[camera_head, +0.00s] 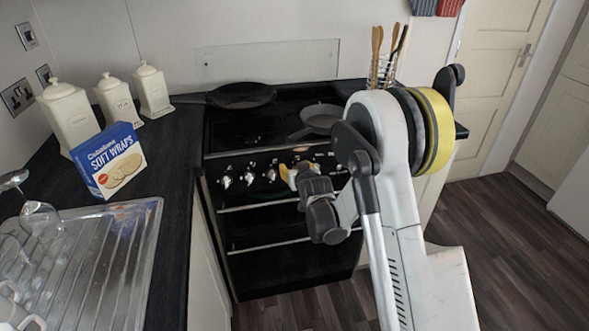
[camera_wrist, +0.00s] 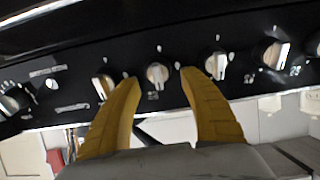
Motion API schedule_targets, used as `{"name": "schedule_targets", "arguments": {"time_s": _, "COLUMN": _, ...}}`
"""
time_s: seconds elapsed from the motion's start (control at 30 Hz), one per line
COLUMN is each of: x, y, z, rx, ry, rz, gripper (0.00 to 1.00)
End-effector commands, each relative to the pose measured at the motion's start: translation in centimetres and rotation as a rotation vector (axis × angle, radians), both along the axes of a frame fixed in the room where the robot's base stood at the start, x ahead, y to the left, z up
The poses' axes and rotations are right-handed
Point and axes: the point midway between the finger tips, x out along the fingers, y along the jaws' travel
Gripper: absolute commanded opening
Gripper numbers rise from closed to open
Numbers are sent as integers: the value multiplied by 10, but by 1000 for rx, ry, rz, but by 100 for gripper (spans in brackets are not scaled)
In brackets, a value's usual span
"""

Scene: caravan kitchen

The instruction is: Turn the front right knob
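The black cooker front carries a row of silver knobs. In the head view several knobs show at the left of the panel, among them one (camera_head: 271,174) just left of my gripper (camera_head: 287,172). My arm hides the right part of the row. In the wrist view my gripper (camera_wrist: 157,80) is open, with its two yellow fingers apart. One round knob (camera_wrist: 157,74) appears between the fingertips, with no clear contact. Other knobs lie to either side, one on the left (camera_wrist: 103,86) and one on the right (camera_wrist: 216,66). I cannot tell which is the front right knob.
The hob holds a dark pan (camera_head: 241,95) and a smaller pan (camera_head: 318,117). Oven handle rails (camera_head: 262,205) cross the front below the knobs. A worktop at left carries a wraps box (camera_head: 108,162) and canisters (camera_head: 68,115). Floor at right is clear.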

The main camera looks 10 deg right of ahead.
Motion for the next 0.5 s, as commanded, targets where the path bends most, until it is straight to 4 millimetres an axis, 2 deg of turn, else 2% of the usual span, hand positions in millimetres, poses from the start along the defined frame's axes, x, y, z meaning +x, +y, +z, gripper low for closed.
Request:
{"name": "schedule_targets", "arguments": {"time_s": 0.03, "x": 0, "y": 0, "z": 0, "rx": 0, "ry": 0, "rz": 0, "gripper": 41}}
{"name": "schedule_targets", "arguments": {"time_s": 0.17, "x": 0, "y": 0, "z": 0, "rx": 0, "ry": 0, "rz": 0, "gripper": 1}}
{"name": "schedule_targets", "arguments": {"time_s": 0.5, "x": 0, "y": 0, "z": 0, "rx": -8, "ry": 0, "rz": 3, "gripper": 0}}
